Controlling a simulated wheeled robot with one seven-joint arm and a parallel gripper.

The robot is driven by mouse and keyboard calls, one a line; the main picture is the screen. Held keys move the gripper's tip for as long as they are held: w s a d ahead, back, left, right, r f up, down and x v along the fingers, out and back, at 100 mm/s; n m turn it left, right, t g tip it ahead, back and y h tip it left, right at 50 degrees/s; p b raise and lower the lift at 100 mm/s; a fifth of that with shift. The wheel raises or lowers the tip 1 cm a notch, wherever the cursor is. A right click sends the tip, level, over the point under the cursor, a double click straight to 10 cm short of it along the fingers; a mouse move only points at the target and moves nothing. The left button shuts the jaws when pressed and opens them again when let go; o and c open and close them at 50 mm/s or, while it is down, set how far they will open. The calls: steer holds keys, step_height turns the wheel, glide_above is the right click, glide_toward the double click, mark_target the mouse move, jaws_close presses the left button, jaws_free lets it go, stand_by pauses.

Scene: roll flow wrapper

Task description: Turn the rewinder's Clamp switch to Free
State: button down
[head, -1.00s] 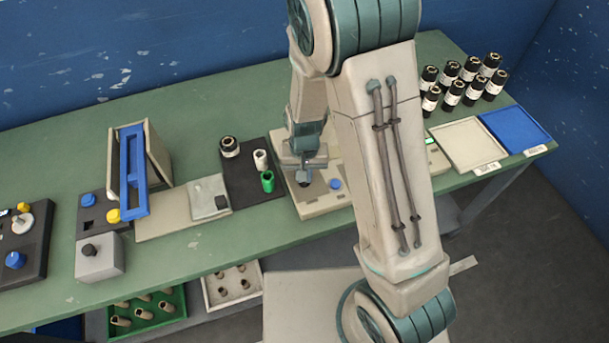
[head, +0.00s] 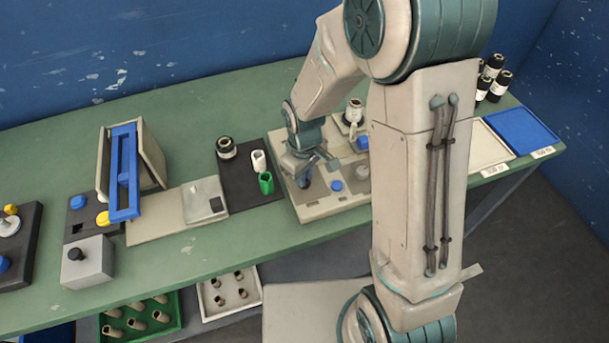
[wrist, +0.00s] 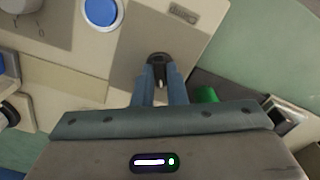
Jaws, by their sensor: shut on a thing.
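The rewinder (head: 312,208) is a beige panel on the green bench, left of my upper arm in the head view. Its Clamp switch appears to be the small dark knob (wrist: 159,58) with a pale pointer mark in the wrist view. My gripper (wrist: 160,76) is shut on this knob, with a blue-grey finger on each side. In the head view my gripper (head: 304,179) is low over the rewinder's left part and largely hides the knob. A blue round button (wrist: 102,11) is beside it, also visible in the head view (head: 336,186). Switch labels are unreadable.
A dark mat (head: 236,192) with a black roll, a white cup and a green cup (head: 266,183) lies just left of the rewinder. A blue frame (head: 125,172) stands farther left. Black rolls and a blue tray (head: 519,131) are at the right.

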mark_target(307, 180)
steer(key=shift+n, duration=0.3)
stand_by(0.4)
steer(key=c, duration=1.5)
jaws_free()
steer(key=shift+o, duration=0.2)
steer(key=shift+r, duration=0.1)
step_height(307, 180, up, 14)
steer(key=s+d+r+m+t, duration=0.1)
steer(key=s+d+r+m, duration=0.1)
steer(key=s+d+m, duration=0.2)
steer(key=s+d+r+m+t, duration=0.2)
steer(key=s+d+m, duration=0.3)
steer(key=s+d, duration=0.3)
steer(key=shift+s+r, duration=0.35)
steer(key=shift+s, duration=0.15)
